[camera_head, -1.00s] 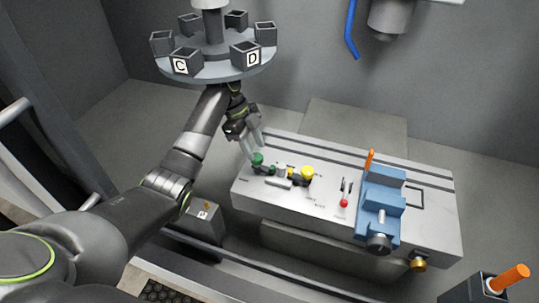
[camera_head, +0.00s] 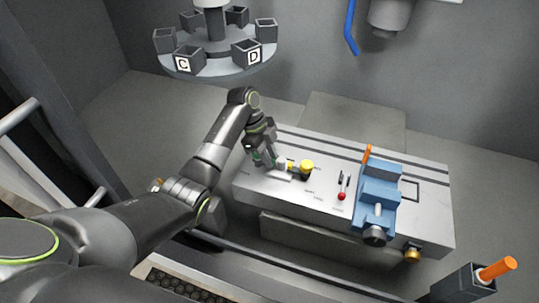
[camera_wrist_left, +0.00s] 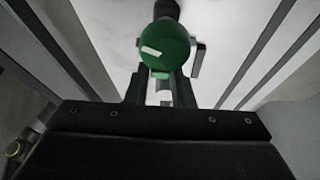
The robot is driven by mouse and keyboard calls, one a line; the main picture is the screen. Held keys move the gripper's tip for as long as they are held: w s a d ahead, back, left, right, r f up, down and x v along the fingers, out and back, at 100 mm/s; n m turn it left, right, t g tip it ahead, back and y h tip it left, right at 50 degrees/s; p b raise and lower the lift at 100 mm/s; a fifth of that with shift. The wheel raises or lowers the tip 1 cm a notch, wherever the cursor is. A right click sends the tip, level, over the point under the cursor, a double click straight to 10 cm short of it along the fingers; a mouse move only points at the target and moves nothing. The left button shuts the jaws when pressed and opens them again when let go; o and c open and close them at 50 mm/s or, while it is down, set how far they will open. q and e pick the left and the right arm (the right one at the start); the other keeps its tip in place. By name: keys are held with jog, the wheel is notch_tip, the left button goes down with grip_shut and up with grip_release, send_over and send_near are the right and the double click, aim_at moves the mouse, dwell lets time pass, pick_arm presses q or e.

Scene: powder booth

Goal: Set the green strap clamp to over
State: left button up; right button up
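The green knob of the strap clamp (camera_head: 257,160) is mostly hidden by my left gripper (camera_head: 264,155) at the left end of the grey machine bed. In the left wrist view the round green knob (camera_wrist_left: 166,45), with a white mark on it, sits at the tips of my left fingers. Its dark stem runs up and away from me. I cannot tell whether the fingers are closed on it. A small white part (camera_head: 281,162) shows just right of the gripper. My right gripper is not in view.
A yellow knob (camera_head: 306,167) stands close to the right of my left gripper. Further right are a red-tipped lever (camera_head: 342,195) and a blue vise (camera_head: 379,200) with an orange handle. A round carousel with lettered cups (camera_head: 215,62) hangs above the arm.

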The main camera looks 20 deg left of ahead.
pick_arm(q)
grip_shut()
jog(key=shift+r+n+p, duration=0.1)
jog(key=shift+n+p, duration=0.2)
jog(key=shift+w+n+t, duration=0.3)
jog(key=shift+n, duration=0.2)
jog(key=o, duration=0.5)
grip_release()
